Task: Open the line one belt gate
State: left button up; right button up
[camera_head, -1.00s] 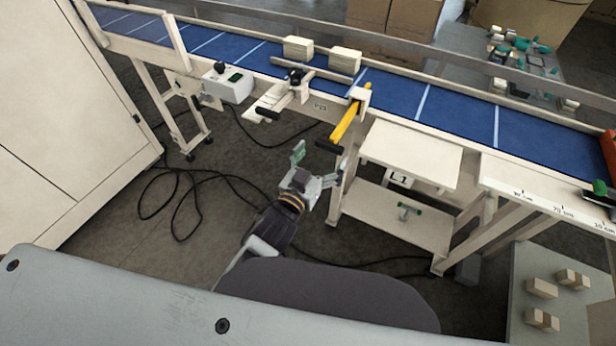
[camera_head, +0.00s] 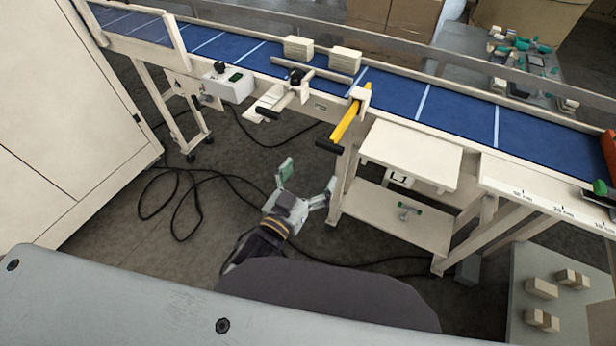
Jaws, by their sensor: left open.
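A yellow bar with a black grip (camera_head: 347,124) sticks out from the near side of the blue belt, above a plate marked L1 (camera_head: 398,178). To its left, a cream bracket with a black-ended handle (camera_head: 283,97) is fixed to the belt's near edge. I cannot tell for certain which part is the gate. My left gripper (camera_head: 308,180) is open and empty, below and left of the yellow bar, apart from it. My right gripper is not in view.
A shelved stand (camera_head: 410,150) is right of my gripper. Black cables lie on the floor. A grey table (camera_head: 555,260) holds several blocks.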

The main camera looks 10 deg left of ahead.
pick_arm(q)
jog(key=shift+s+a, duration=0.1)
jog(key=shift+s, duration=0.25)
jog(key=shift+w+a, duration=0.1)
dwell(0.5)
